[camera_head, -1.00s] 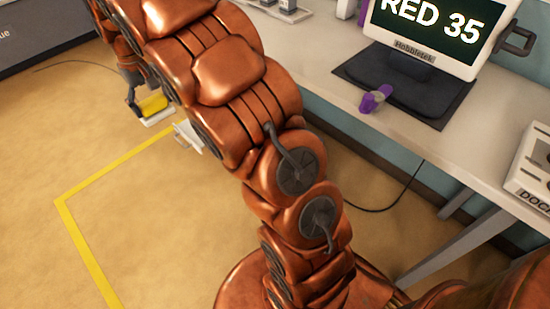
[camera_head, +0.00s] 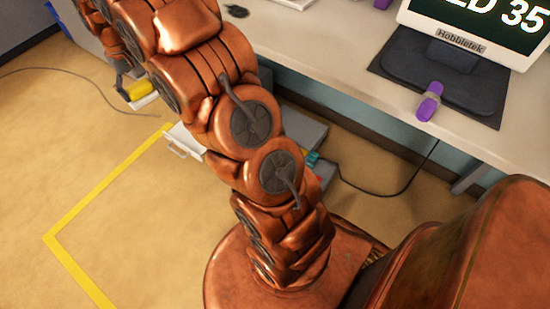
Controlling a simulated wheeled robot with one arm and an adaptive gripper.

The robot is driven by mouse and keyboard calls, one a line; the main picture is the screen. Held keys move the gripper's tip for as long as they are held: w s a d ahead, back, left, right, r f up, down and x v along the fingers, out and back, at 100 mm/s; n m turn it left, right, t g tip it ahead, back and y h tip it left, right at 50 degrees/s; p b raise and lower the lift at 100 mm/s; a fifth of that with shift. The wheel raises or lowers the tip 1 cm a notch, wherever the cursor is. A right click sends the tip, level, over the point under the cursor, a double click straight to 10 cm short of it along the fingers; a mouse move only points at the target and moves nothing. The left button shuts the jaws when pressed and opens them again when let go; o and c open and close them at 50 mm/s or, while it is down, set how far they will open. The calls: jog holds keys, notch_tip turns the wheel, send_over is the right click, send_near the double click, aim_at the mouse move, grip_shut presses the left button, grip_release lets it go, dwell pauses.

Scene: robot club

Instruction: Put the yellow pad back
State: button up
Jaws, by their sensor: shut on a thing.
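The yellow pad (camera_head: 139,90) shows at the upper left, beyond my copper arm, with a white piece just under it. My gripper (camera_head: 124,88) is dark and mostly hidden by the arm. It is shut on the yellow pad and holds it to the left of an open drawer (camera_head: 184,141). The drawer has a pale front with a handle, and my arm covers much of it. Small coloured things (camera_head: 312,158) show at its right part.
Yellow tape (camera_head: 105,185) marks the open floor at left. A cable (camera_head: 385,190) hangs below the desk.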

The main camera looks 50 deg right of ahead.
jog(key=s+d+f+m+b, duration=0.1)
jog(key=s+d+f+m, duration=0.15)
jog(key=d+f, duration=0.95)
jog(key=s+d+f+m+b, duration=0.15)
jog(key=s+d+f, duration=0.45)
jog(key=f, duration=1.1)
jog(key=s+d+f+m+b, duration=0.2)
jog(key=s+d+f, duration=0.2)
jog(key=s+f, duration=0.8)
jog(key=s+d+f+m+b, duration=0.15)
jog(key=s+d+f, duration=0.35)
jog(key=s+f, duration=0.75)
jog(key=w+d+f+b, duration=0.1)
jog(key=w+d+b, duration=0.2)
jog(key=d+b, duration=0.1)
jog(key=w+d+f+b, duration=0.1)
jog(key=w+d+b, duration=0.2)
jog(key=d+b, duration=0.1)
jog(key=w+d+f+b, duration=0.2)
jog(key=w+d+b, duration=0.1)
jog(key=d+b, duration=0.1)
jog(key=shift+b, duration=0.85)
jog(key=shift+w+d+n+b, duration=0.25)
jog(key=shift+w+d+b, duration=0.2)
jog(key=shift+d, duration=0.35)
jog(key=shift+f+b, duration=1)
jog(key=shift+f, duration=0.65)
jog(key=shift+f, duration=0.1)
